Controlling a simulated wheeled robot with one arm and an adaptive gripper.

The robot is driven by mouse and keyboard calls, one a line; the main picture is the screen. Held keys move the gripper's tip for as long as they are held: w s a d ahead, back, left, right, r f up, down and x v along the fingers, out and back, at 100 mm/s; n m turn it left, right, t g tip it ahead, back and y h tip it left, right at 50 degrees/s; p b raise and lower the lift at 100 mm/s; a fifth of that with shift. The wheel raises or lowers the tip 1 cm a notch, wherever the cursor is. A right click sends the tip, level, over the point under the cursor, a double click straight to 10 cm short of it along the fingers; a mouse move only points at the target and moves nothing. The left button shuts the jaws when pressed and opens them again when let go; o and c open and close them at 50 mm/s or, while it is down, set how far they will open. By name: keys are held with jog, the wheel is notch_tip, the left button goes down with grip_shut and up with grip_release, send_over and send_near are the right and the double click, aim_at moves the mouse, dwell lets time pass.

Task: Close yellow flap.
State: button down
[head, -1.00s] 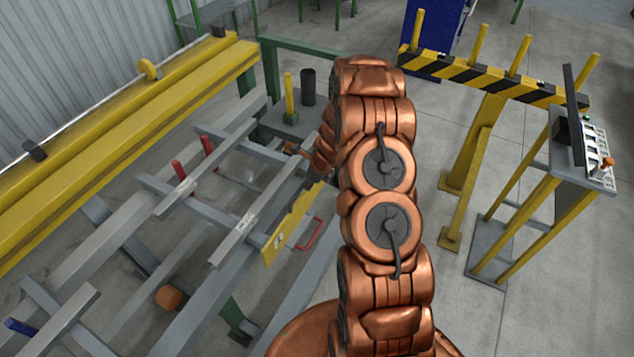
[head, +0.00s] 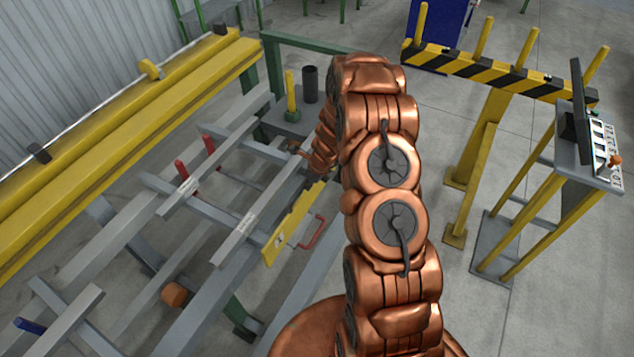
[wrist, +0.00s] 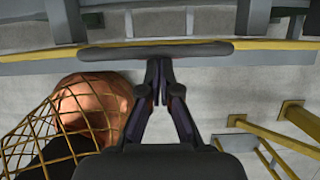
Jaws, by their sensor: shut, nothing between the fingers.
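The yellow flap (head: 290,232) is a long narrow plate along the right side of the grey runout table (head: 205,318) in the head view. A small red handle (head: 313,232) sticks out to the right of it. My arm hides the flap's far end and my gripper in the head view. In the wrist view my gripper (wrist: 158,72) is shut and empty, its fingertips close to a dark grey rounded bar (wrist: 155,50). A thin yellow edge (wrist: 285,44) crosses behind the bar, probably the flap. I cannot tell whether the bar touches it.
A long yellow beam (head: 100,150) runs along the left. A black-and-yellow striped barrier (head: 485,72) stands at the back right, near a control console (head: 600,155). A dark cylinder (head: 310,84) stands behind the table. The floor right of my arm has clear room.

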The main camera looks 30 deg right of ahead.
notch_tip(320, 180, up, 10)
jog(key=w+b, duration=0.1)
jog(key=shift+a+f+b, duration=0.25)
jog(key=shift+a+b, duration=0.1)
dwell(0.5)
